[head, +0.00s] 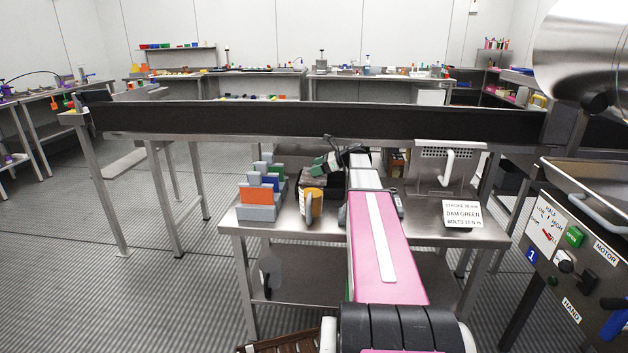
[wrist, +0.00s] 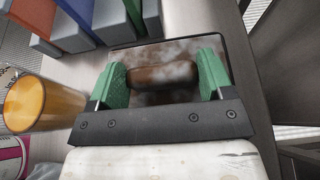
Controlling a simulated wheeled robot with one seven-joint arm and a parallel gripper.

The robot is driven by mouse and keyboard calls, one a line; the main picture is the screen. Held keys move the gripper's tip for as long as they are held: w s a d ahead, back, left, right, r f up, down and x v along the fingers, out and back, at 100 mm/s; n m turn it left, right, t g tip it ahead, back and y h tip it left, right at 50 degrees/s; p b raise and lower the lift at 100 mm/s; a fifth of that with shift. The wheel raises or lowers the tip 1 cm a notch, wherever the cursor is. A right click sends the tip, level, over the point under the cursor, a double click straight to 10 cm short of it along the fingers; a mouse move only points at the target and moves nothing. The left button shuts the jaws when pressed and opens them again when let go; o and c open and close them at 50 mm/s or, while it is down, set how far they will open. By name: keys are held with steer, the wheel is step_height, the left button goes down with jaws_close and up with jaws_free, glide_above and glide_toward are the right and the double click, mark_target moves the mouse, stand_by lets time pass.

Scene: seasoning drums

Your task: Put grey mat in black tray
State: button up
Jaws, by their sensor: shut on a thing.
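My gripper (head: 328,163) is low over the steel table, and its green fingers show in the wrist view (wrist: 162,80). They are closed against both ends of a brown, rounded oblong piece (wrist: 162,75). Beneath and around this piece is a dark, rectangular, tray-like thing with a thin rim (wrist: 240,60) and pale smudges inside. In the head view it is a small black shape (head: 313,178), partly hidden by the gripper. I cannot tell whether the piece touches its floor. No clearly grey mat can be made out.
A grey rack (head: 258,212) with upright orange, blue and green plates stands left of the gripper. A yellow-orange cylinder (wrist: 38,102) is close at the left. A white sign (head: 462,217) and a handled metal box (head: 445,165) are right. A long dark trough (head: 300,119) runs behind.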

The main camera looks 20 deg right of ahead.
mark_target(316, 177)
steer(key=shift+a+f, duration=0.15)
steer(key=shift+f, duration=2.25)
steer(key=shift+f, duration=0.15)
steer(key=o, duration=0.9)
steer(key=shift+r, duration=0.2)
steer(key=v, duration=1.2)
